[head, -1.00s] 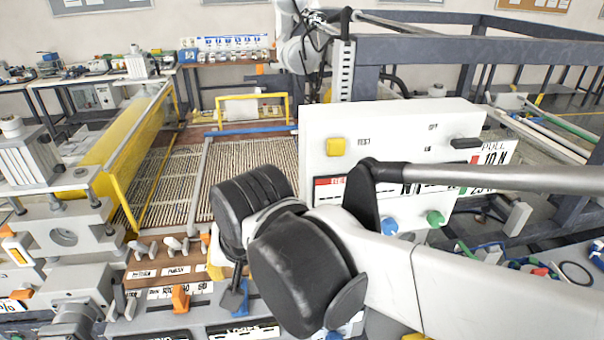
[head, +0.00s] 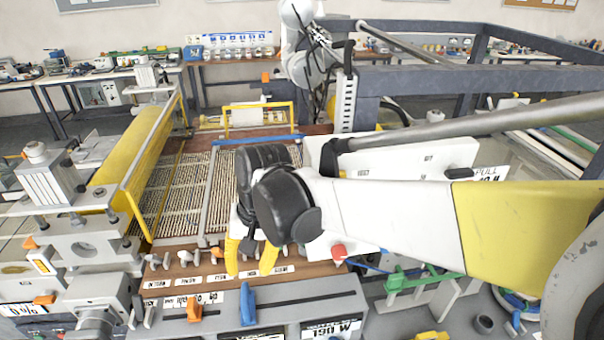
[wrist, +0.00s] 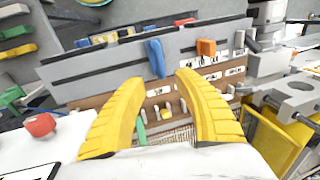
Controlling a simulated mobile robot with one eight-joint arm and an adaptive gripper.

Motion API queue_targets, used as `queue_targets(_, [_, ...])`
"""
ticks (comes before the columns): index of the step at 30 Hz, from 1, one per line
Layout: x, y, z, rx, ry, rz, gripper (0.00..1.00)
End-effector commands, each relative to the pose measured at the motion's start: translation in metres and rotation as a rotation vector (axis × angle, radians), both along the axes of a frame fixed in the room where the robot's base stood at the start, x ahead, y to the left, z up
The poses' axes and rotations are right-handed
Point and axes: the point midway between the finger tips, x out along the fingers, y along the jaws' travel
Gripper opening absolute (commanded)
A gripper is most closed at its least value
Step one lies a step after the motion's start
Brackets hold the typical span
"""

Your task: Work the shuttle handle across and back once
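A blue upright handle (head: 248,304) stands at a dark slot on the grey front panel (head: 285,308). An orange handle (head: 194,309) stands to its left. I cannot tell from the labels which one is the shuttle handle. My gripper (head: 250,270) has yellow fingers, apart and pointing down, just behind and above the blue handle in the head view. In the wrist view, the gripper (wrist: 158,84) is open with nothing held. The blue handle (wrist: 155,58) shows just beyond its fingertips and the orange handle (wrist: 206,48) to the right. No contact is visible.
A brown strip (head: 215,278) with several small pale knobs lies behind the panel. A white box (head: 400,158) with a red button (head: 338,251) stands to the right, close to my arm. A yellow roller (head: 135,145) and a slatted bed (head: 240,180) lie behind.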

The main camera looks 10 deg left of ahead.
Motion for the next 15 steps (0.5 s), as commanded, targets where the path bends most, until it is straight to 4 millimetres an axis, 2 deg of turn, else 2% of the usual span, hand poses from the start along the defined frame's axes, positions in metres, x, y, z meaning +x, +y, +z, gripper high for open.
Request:
queue_targets(2, [0.003, 0.001, -0.001, -0.005, 0.021, 0.006, 0.38])
queue_targets(5, [0.002, 0.002, -0.013, -0.007, 0.027, 0.01, 0.38])
queue_targets(15, [-0.003, 0.014, -0.078, -0.006, 0.025, 0.01, 0.38])
